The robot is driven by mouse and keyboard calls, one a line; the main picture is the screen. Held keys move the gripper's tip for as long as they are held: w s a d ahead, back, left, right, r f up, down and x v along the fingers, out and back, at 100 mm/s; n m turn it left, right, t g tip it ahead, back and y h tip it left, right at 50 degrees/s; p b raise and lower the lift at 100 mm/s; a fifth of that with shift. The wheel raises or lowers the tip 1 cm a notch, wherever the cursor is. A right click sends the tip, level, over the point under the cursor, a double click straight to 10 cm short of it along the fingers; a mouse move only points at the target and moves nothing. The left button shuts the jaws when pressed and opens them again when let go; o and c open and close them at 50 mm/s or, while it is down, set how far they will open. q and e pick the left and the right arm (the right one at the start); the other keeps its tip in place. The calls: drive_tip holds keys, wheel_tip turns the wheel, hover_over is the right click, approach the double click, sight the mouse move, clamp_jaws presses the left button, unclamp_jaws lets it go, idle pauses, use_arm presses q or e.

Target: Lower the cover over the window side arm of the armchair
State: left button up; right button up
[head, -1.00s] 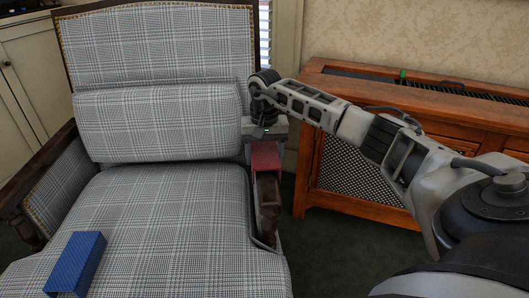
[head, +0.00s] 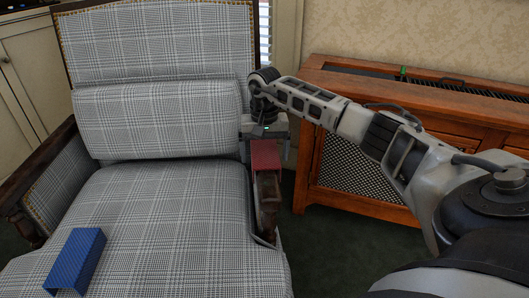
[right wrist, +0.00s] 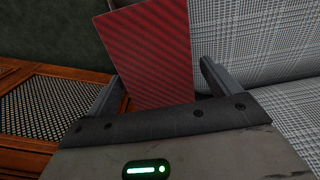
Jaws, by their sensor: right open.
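The grey plaid armchair (head: 170,200) fills the left of the head view. Its right-hand arm (head: 267,195), on the window side, is dark wood at the front. A red striped cover (head: 265,156) is at the top of that arm, behind the bare wooden front. My right gripper (head: 265,150) points down over the red cover, jaws apart. In the right wrist view the red cover (right wrist: 150,55) shows between the two fingers, with gaps beside it. A blue cover (head: 76,262), folded like a channel, lies on the front left of the seat. My left gripper is out of view.
A wooden cabinet (head: 345,150) with a mesh front stands right of the chair, below my right arm. The chair's left arm (head: 50,180) is uncovered. Dark green floor (head: 330,250) shows between chair and cabinet. The seat's middle is clear.

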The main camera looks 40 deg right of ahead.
wheel_tip(320, 180, up, 5)
drive_tip(key=shift+f+p, duration=0.1)
drive_tip(key=shift+p, duration=0.65)
use_arm(q)
drive_tip(key=f+g+p, duration=0.1)
drive_tip(key=a+f+g+y+p, duration=0.1)
drive_tip(key=f, duration=0.1)
drive_tip(key=shift+a+p, duration=0.1)
drive_tip(key=shift+p, duration=0.25)
use_arm(e)
wheel_tip(320, 180, up, 11)
use_arm(q)
drive_tip(key=shift+a+r, duration=0.1)
